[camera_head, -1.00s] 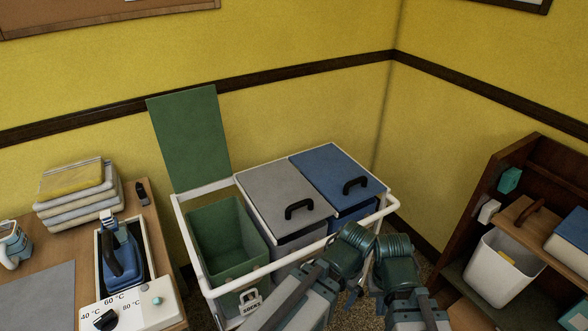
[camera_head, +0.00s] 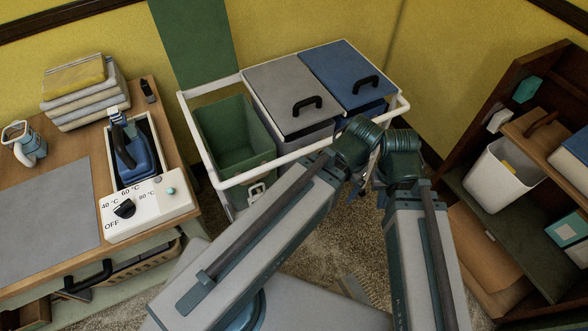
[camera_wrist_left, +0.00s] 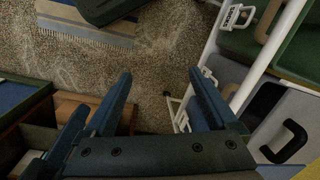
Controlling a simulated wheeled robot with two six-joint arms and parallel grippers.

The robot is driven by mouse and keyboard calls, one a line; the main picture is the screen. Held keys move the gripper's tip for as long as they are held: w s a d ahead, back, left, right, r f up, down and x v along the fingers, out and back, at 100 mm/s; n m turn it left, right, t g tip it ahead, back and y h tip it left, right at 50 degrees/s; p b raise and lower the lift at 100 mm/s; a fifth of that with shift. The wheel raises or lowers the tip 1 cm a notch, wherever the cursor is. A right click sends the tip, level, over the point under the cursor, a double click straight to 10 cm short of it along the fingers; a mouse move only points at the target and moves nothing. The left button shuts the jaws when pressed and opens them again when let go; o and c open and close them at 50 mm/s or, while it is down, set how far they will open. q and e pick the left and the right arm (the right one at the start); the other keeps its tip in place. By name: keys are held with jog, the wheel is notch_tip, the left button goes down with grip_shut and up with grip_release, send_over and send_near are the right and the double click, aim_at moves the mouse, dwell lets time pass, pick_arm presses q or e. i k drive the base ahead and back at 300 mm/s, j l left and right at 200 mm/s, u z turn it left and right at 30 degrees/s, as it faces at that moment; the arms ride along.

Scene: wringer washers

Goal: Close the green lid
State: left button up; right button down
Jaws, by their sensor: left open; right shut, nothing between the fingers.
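The green lid (camera_head: 192,42) stands upright at the back of the white-framed cart, against the yellow wall, its top cut off by the head view. Below it the green bin (camera_head: 235,135) is uncovered and looks empty. My left gripper (camera_wrist_left: 158,92) is open and empty in the left wrist view, over the carpet beside the cart. My right gripper (camera_head: 371,172) is shut and empty, in front of the cart and right of the green bin; the wrists partly hide it. Neither gripper touches the lid.
The cart's white rail (camera_head: 235,180) runs in front of the bins. A grey lid (camera_head: 290,95) and a blue lid (camera_head: 347,72), both shut with black handles, are to the right.

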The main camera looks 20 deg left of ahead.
aim_at(196, 36)
jog(key=i+u, duration=0.15)
jog(key=u, duration=0.65)
